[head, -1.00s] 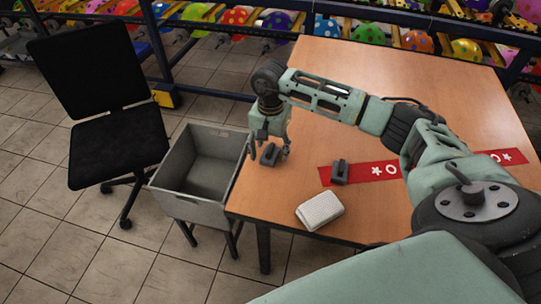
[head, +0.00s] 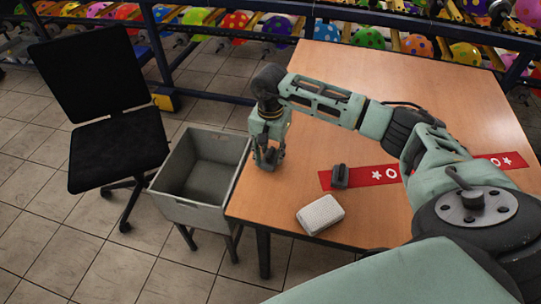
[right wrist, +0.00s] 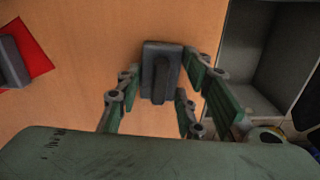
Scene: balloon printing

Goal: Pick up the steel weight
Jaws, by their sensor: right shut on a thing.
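A dark grey steel weight (right wrist: 160,72) with a raised bar is between the fingers of my right gripper (head: 268,163). In the right wrist view that gripper (right wrist: 158,78) is shut on it, with a finger on each side. The weight is at the left edge of the wooden table (head: 400,75); I cannot tell if it still touches the top. In the head view the fingers mostly hide it. A second dark weight (head: 340,176) stands on the red strip (head: 373,176), and shows at the left in the right wrist view (right wrist: 13,62). My left gripper is not in view.
A grey open bin (head: 187,212) stands left of the table, close to my right gripper. A pale block (head: 320,215) lies near the table's front edge. A black chair (head: 115,155) is further left. A rack of coloured balloons runs behind.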

